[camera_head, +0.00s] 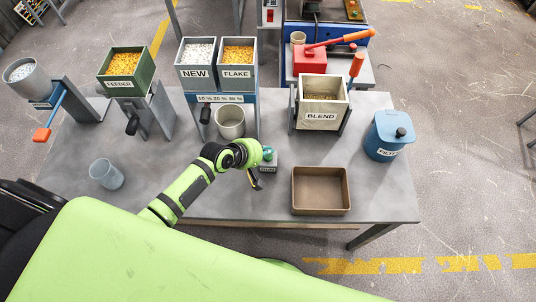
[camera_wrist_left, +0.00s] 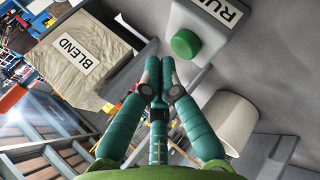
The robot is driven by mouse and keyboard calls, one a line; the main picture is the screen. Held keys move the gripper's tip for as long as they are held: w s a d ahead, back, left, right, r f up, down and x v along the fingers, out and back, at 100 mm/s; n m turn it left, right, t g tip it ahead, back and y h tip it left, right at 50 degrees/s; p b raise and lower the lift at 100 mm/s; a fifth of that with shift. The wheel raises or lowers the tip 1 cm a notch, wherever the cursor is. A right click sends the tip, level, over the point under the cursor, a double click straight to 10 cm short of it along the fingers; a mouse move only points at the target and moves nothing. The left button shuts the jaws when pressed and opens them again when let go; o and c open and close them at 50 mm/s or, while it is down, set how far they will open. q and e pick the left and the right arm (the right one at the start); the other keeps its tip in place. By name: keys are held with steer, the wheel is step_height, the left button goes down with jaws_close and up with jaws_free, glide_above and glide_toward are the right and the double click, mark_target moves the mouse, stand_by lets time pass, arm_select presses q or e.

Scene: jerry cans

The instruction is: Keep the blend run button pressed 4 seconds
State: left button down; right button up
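The green round button (camera_wrist_left: 186,43) sits on a light grey box (camera_wrist_left: 207,22) labelled RUN in the left wrist view. In the head view, the small box (camera_head: 269,169) stands on the table in front of the BLEND hopper, partly hidden by my left gripper (camera_head: 262,152). In the left wrist view, the teal fingers of my left gripper (camera_wrist_left: 161,72) are drawn together with nothing between them. Their tips appear close beside the button, with a gap in the picture. I cannot tell their height above it. My right gripper is not in view.
The BLEND hopper (camera_head: 320,115) stands behind and right of the box. A cup (camera_head: 230,122) stands behind left. A brown tray (camera_head: 320,209) and a blue FILTER container (camera_head: 388,138) lie to the right. Another cup (camera_head: 106,174) stands left. The table's front edge is close.

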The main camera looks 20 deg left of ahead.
mark_target(266, 157)
arm_select(q)
steer(key=shift+f, duration=0.15)
steer(key=shift+f, duration=0.25)
steer(key=shift+s+f+b, duration=0.1)
steer(key=shift+f+b, duration=0.35)
steer(key=shift+f, duration=0.15)
stand_by(3.0)
stand_by(2.2)
steer(key=shift+r+p, duration=1)
steer(key=shift+p, duration=0.1)
step_height(266, 157, up, 5)
steer(key=p, duration=0.5)
steer(key=shift+r, duration=0.1)
